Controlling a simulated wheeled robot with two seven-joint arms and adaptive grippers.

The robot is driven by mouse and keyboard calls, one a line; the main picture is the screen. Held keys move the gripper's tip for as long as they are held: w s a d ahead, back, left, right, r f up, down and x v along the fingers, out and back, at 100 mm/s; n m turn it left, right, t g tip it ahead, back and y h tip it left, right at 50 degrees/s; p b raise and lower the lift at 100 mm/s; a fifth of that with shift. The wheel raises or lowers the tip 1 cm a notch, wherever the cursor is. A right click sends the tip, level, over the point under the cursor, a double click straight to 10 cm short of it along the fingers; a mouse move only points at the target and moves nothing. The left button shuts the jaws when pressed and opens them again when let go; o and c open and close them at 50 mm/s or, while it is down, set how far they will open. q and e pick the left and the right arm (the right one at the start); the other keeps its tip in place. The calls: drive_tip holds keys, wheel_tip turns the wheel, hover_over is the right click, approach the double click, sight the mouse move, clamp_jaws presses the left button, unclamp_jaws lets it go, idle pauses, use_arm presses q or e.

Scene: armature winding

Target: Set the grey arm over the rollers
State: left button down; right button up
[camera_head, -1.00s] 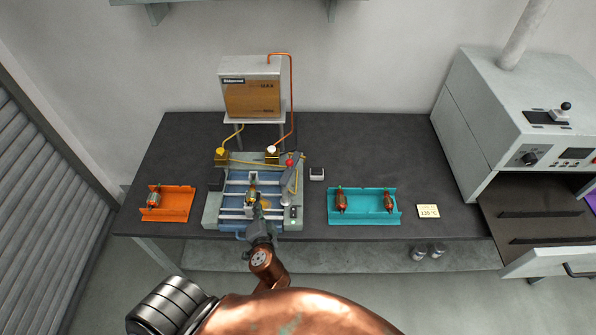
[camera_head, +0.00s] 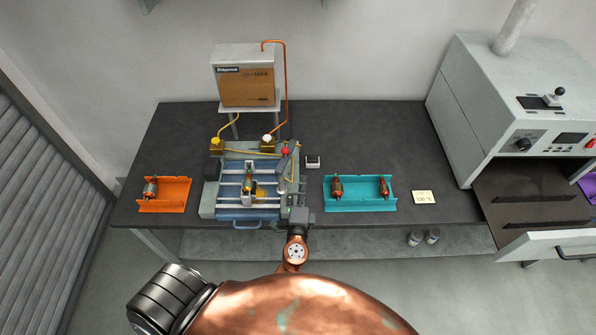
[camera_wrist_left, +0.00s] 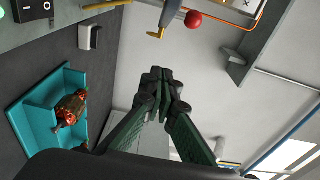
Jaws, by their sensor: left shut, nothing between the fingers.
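The winding machine (camera_head: 209,203) stands at the middle left of the bench, with pale rollers (camera_head: 232,178) across its blue bed. The grey arm (camera_head: 283,163) appears to stand at the machine's right side, below a red knob (camera_head: 285,152), and not over the rollers. My left gripper (camera_head: 299,210) is at the machine's front right corner, apart from the grey arm. In the left wrist view its fingertips (camera_wrist_left: 162,82) are together and empty. The red knob (camera_wrist_left: 193,19) also shows there. My right gripper is out of view.
An orange tray (camera_head: 178,207) with an armature is at the left. A teal tray (camera_head: 360,205) with two armatures is at the right, beside a small card (camera_head: 424,198). A large oven (camera_head: 480,110) stands at the far right.

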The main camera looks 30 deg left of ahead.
sight(286, 153)
use_arm(q)
drive_tip(key=w+a+p, duration=0.3)
drive_tip(key=w+a, duration=0.4)
drive_tip(key=a, duration=0.1)
drive_tip(key=shift+w+p, duration=0.2)
drive_tip(key=shift+p, duration=0.1)
